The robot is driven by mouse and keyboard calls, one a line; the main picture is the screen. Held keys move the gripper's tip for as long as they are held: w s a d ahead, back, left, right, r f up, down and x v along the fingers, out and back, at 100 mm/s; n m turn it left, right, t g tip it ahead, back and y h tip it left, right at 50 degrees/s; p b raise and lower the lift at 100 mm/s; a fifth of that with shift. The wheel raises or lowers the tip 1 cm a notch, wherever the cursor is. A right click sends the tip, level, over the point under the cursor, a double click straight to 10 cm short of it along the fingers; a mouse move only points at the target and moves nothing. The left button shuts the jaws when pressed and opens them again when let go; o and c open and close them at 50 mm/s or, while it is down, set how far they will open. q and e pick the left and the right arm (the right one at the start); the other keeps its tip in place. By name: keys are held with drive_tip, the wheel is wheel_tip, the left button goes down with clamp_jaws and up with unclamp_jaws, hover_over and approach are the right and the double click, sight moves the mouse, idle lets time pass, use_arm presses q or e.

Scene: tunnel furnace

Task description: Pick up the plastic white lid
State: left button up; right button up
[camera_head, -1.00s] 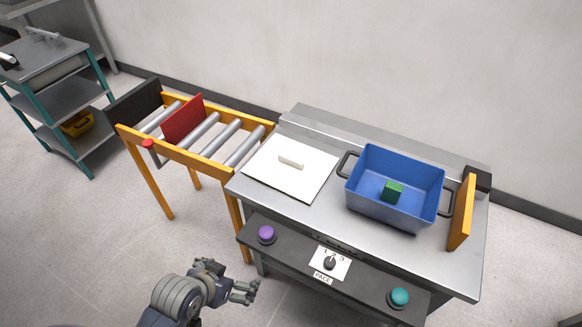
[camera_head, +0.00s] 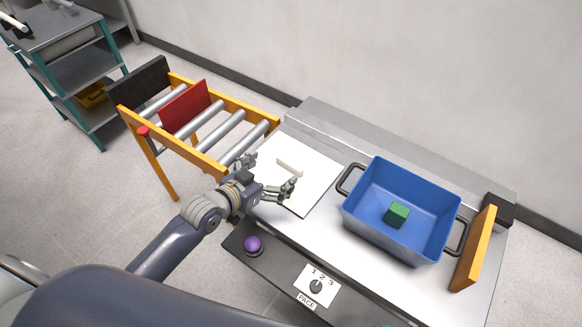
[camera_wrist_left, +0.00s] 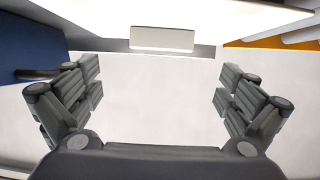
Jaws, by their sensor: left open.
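The white plastic lid (camera_head: 318,172) is a flat square lying on the left part of the metal table, with a raised white bar handle (camera_head: 290,167) in its middle. My left gripper (camera_head: 272,175) is open over the near left part of the lid, its fingers spread to either side. In the left wrist view the open fingers (camera_wrist_left: 160,95) frame the white lid surface, and the handle (camera_wrist_left: 162,39) shows ahead, beyond the fingertips. Nothing is between the fingers. My right gripper is not in view.
A blue bin (camera_head: 382,235) with a green cube (camera_head: 397,215) stands right of the lid. An orange panel (camera_head: 474,250) is at the table's right end. A roller conveyor (camera_head: 222,134) with a red plate (camera_head: 184,106) adjoins the left. A purple button (camera_head: 253,244) is on the front panel.

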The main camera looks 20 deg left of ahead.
sight(288, 165)
use_arm(q)
drive_tip(key=shift+w+d+f, duration=0.2)
drive_tip(key=shift+w+f, duration=0.05)
drive_tip(key=shift+w, duration=0.35)
drive_tip(key=shift+w+d+f, duration=0.15)
drive_tip(key=shift+w+f, duration=0.05)
drive_tip(key=shift+w, duration=0.05)
drive_tip(key=shift+w+f, duration=0.2)
drive_tip(key=x, duration=0.4)
drive_tip(key=shift+s+f, duration=0.1)
drive_tip(key=shift+f, duration=0.3)
drive_tip(key=shift+w+f, duration=0.15)
drive_tip(key=shift+w, duration=0.1)
drive_tip(key=c, duration=1.2)
drive_tip(key=shift+c, duration=0.2)
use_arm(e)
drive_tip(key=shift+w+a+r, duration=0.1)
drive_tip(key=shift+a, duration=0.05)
